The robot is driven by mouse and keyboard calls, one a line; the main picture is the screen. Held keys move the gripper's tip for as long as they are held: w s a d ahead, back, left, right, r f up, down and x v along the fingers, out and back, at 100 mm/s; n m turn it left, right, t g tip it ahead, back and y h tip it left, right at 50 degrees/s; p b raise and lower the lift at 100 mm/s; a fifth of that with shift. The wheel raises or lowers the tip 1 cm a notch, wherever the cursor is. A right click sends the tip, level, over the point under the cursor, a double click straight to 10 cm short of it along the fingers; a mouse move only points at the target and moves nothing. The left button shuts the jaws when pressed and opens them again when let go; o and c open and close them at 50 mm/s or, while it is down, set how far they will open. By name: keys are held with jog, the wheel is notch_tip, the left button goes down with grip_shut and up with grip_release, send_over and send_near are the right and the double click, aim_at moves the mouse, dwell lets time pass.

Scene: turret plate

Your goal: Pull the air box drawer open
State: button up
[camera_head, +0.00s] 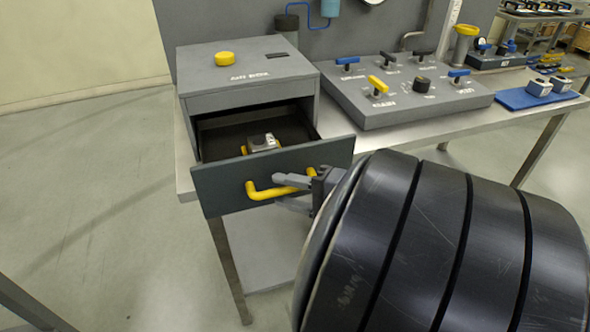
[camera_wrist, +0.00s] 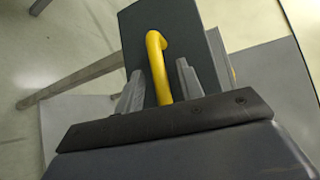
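The grey air box (camera_head: 245,73) stands on the bench with a yellow knob on top. Its drawer (camera_head: 225,187) is pulled well out, showing a dark inside. The drawer front also shows in the wrist view (camera_wrist: 192,45). The yellow handle (camera_head: 262,191) is on the drawer front. My gripper (camera_head: 280,192) is at the handle, with its fingers apart on either side of the bar. In the wrist view the handle (camera_wrist: 158,62) passes between the two fingers with gaps visible on both sides.
A small metal block with a yellow part (camera_head: 263,142) lies inside the drawer. A grey panel with several valve knobs (camera_head: 450,103) stands on the bench (camera_head: 376,138) to the right. A blue mat (camera_head: 513,101) lies farther right. Open floor is at left.

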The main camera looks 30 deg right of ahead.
jog(key=v, duration=0.9)
jog(key=shift+s, duration=0.1)
dwell(0.6)
jog(key=shift+x, duration=5.35)
